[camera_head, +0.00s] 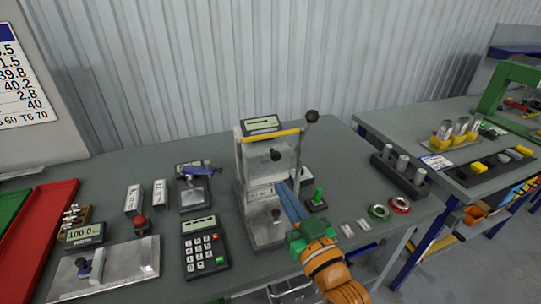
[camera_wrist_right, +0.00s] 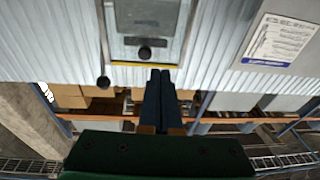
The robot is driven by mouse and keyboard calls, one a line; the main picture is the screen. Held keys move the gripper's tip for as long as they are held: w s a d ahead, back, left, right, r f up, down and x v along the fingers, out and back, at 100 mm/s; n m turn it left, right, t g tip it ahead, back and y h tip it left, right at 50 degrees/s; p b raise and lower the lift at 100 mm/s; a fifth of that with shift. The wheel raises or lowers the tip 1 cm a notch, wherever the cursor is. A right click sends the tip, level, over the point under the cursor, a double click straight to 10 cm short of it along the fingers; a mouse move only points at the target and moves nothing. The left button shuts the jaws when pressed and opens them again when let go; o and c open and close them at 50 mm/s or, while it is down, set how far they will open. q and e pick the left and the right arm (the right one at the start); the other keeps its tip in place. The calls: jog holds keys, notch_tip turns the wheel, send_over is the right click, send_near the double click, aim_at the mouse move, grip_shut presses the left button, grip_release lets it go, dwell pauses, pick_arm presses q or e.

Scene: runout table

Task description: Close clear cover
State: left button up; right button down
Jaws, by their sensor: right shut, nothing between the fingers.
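The clear cover (camera_head: 257,157) is a see-through panel below a yellow bar on the tall grey press in the middle of the table. A black knob (camera_head: 275,155) shows on it. In the right wrist view the cover (camera_wrist_right: 146,20) is at the top, with its knob (camera_wrist_right: 145,53) near its lower edge. I cannot tell how far it is open. My right gripper (camera_head: 282,186) has its blue fingers together and empty, low in front of the press, below the knob. The fingers also show in the right wrist view (camera_wrist_right: 160,75). My left gripper is out of view.
A lever with a black ball (camera_head: 312,116) rises at the press's right. A keypad (camera_head: 205,247) lies left. Red and green rings (camera_head: 399,204) and a block with metal cylinders (camera_head: 400,175) are right.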

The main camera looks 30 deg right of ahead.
aim_at(272, 138)
notch_tip(272, 138, up, 4)
jog(key=s+d+m+t+h, duration=0.1)
jog(key=s+d+t+h, duration=0.1)
jog(key=b+x, duration=0.4)
jog(key=x, duration=0.7)
jog(key=f, duration=0.2)
jog(key=f+b, duration=0.1)
jog(key=f, duration=0.1)
jog(key=shift+s+a+f, duration=0.1)
jog(key=shift+s+a, duration=0.1)
jog(key=shift+a, duration=0.1)
notch_tip(272, 138, down, 14)
jog(key=b, duration=0.9)
jog(key=shift+r+b, duration=0.25)
jog(key=shift+b, duration=0.05)
